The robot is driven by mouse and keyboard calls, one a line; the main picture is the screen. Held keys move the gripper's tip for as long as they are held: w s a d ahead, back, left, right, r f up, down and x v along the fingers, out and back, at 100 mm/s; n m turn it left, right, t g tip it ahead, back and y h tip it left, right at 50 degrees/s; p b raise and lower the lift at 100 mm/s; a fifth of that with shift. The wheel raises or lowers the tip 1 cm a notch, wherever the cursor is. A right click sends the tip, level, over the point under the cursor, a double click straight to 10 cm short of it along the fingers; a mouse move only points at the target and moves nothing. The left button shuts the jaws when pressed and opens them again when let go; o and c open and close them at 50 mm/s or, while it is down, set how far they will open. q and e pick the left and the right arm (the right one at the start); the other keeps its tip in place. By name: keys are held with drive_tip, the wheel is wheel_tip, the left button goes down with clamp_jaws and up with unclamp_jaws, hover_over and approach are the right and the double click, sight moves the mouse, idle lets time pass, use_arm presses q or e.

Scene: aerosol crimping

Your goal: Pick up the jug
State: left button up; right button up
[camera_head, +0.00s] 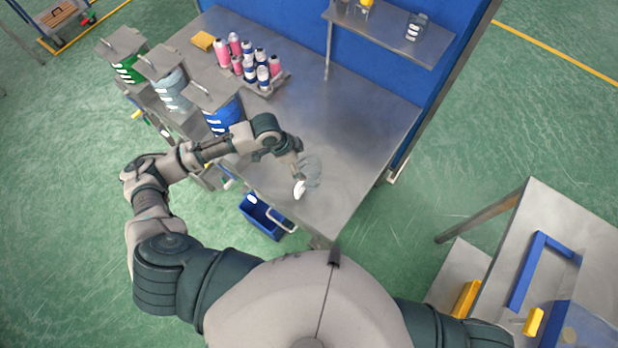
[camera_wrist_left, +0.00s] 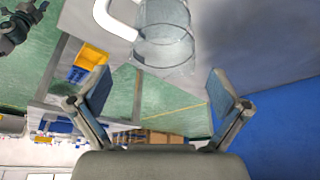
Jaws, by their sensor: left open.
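The jug (camera_head: 313,171) is clear, with a white handle, and stands near the front edge of the metal workbench (camera_head: 345,130). In the left wrist view the jug (camera_wrist_left: 165,38) is at the top centre, its handle to the left. My left gripper (camera_head: 298,165) is right beside the jug in the head view. In the wrist view the left gripper (camera_wrist_left: 160,88) has its two fingers spread wide, with nothing held between them. The jug lies beyond the fingertips; whether they touch it cannot be told. My right gripper is not in view.
Pink and blue cans (camera_head: 250,62) stand on the bench's far part, near a yellow sponge-like block (camera_head: 203,40). Lidded dispensers (camera_head: 215,105) line its left side. A blue bin (camera_head: 263,216) is below the front edge. A second table (camera_head: 570,225) is at right. The bench's middle is clear.

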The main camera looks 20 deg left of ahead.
sight(301, 165)
use_arm(q)
drive_tip(key=f, duration=0.3)
drive_tip(key=shift+w+f, duration=0.25)
drive_tip(key=shift+f, duration=0.05)
drive_tip(key=x, duration=0.2)
drive_tip(key=d+x, duration=0.1)
drive_tip(key=x, duration=0.1)
drive_tip(key=shift+w+r, duration=0.1)
drive_tip(key=shift+r, duration=0.05)
drive_tip(key=shift+d, duration=0.2)
drive_tip(key=shift+d+f, duration=0.1)
drive_tip(key=shift+f, duration=0.15)
drive_tip(key=shift+a, duration=0.45)
drive_tip(key=c, duration=1)
drive_tip(key=shift+a, duration=0.15)
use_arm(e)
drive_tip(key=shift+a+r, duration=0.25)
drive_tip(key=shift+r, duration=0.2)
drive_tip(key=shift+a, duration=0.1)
